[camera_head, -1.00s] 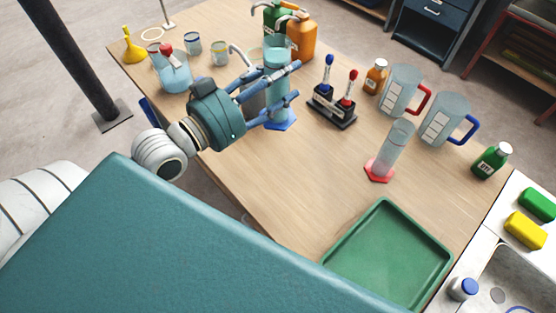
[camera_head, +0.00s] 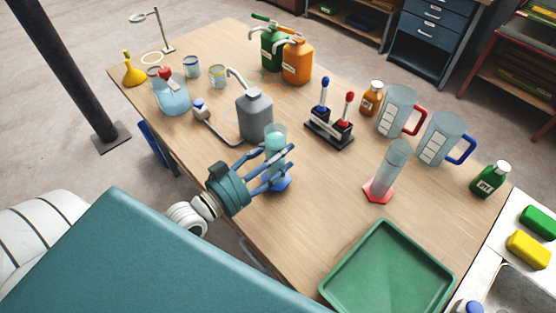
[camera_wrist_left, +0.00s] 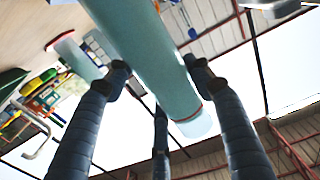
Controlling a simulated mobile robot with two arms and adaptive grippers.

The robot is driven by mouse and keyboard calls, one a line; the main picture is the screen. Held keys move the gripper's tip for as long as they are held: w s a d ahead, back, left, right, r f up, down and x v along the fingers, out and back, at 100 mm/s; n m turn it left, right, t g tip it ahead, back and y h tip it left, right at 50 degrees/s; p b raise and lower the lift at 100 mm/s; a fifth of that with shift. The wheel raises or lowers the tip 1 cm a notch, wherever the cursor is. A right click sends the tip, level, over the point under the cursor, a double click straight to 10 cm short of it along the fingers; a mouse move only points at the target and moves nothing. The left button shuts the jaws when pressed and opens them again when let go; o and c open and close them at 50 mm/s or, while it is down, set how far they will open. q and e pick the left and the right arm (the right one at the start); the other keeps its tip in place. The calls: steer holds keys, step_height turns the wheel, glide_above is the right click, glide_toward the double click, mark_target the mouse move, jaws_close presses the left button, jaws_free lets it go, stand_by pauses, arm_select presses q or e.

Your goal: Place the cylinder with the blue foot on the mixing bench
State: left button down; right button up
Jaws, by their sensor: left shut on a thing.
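The cylinder with the blue foot (camera_head: 275,138) is clear with bluish liquid and looks upright over the near-left part of the wooden bench (camera_head: 320,205). My left gripper (camera_head: 277,168) is shut around its middle, with blue fingers on both sides. The foot shows below the fingers, close to the bench top; I cannot tell whether it touches. In the left wrist view the cylinder (camera_wrist_left: 150,50) runs between the fingers of the gripper (camera_wrist_left: 160,85). My right gripper is not in view.
A grey jug (camera_head: 256,115) stands just behind the cylinder. Bare wood lies between cylinder and tray.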

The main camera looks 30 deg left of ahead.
arm_select(q)
step_height(320, 180, down, 2)
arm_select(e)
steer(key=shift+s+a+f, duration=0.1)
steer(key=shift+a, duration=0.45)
arm_select(q)
steer(key=shift+f, duration=0.15)
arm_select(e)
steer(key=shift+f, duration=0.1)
arm_select(q)
steer(key=c, duration=0.7)
jaws_free()
steer(key=shift+f, duration=0.1)
steer(key=shift+c, duration=0.2)
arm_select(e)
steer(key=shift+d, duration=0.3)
